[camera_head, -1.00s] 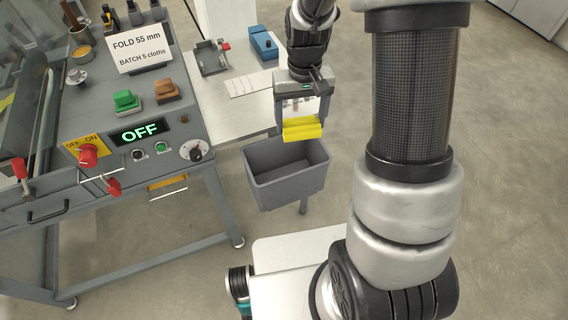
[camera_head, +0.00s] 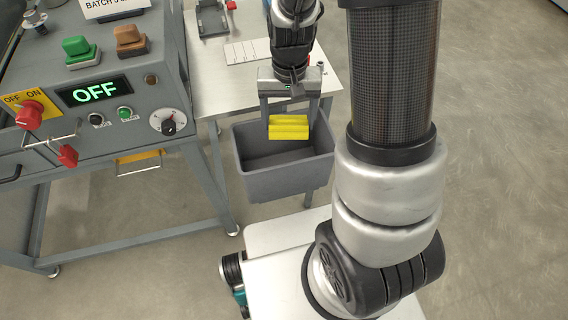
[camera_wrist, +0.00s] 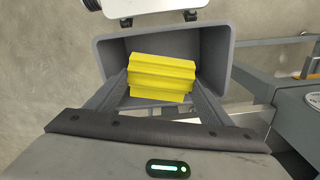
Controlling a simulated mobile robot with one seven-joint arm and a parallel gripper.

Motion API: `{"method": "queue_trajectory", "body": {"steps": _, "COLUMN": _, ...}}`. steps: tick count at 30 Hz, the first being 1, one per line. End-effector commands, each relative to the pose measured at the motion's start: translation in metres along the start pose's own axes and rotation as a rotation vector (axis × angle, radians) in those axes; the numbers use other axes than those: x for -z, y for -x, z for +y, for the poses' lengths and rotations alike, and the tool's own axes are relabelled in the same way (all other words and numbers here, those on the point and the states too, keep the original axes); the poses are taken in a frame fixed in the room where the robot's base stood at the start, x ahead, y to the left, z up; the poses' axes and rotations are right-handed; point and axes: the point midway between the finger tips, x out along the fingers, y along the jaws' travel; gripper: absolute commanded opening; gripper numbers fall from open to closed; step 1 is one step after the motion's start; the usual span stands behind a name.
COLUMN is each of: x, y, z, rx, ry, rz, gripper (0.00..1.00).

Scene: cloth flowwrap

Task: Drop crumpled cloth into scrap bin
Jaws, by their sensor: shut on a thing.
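The yellow crumpled cloth (camera_head: 289,127) is a pleated, folded bundle. My gripper (camera_head: 290,118) is shut on it, with one finger at each side. The wrist view also shows the cloth (camera_wrist: 161,77) between the two fingers. The grey scrap bin (camera_head: 290,184) hangs by the front of the table, with its open top facing up. The cloth is over the bin opening, near its back rim in the head view. In the wrist view the bin (camera_wrist: 215,50) surrounds the cloth, and its inside looks empty where visible. I cannot tell exactly how high the cloth is.
A grey machine (camera_head: 110,90) with an OFF display, knobs and red levers stands left of the bin. A pale table (camera_head: 232,75) is behind it, carrying a marked white card and a small fixture (camera_head: 213,18). Open floor lies to the right.

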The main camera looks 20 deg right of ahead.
Motion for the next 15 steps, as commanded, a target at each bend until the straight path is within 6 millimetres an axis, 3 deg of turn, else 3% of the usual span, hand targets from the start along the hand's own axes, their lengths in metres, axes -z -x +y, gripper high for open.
{"method": "queue_trajectory", "body": {"steps": 9, "x": 0.000, "y": -0.039, "z": 0.000, "rx": 0.000, "ry": 0.002, "rz": 0.000, "gripper": 0.53}}
{"method": "queue_trajectory", "body": {"steps": 15, "x": 0.000, "y": -0.053, "z": 0.000, "rx": 0.000, "ry": 0.002, "rz": 0.000, "gripper": 0.53}}
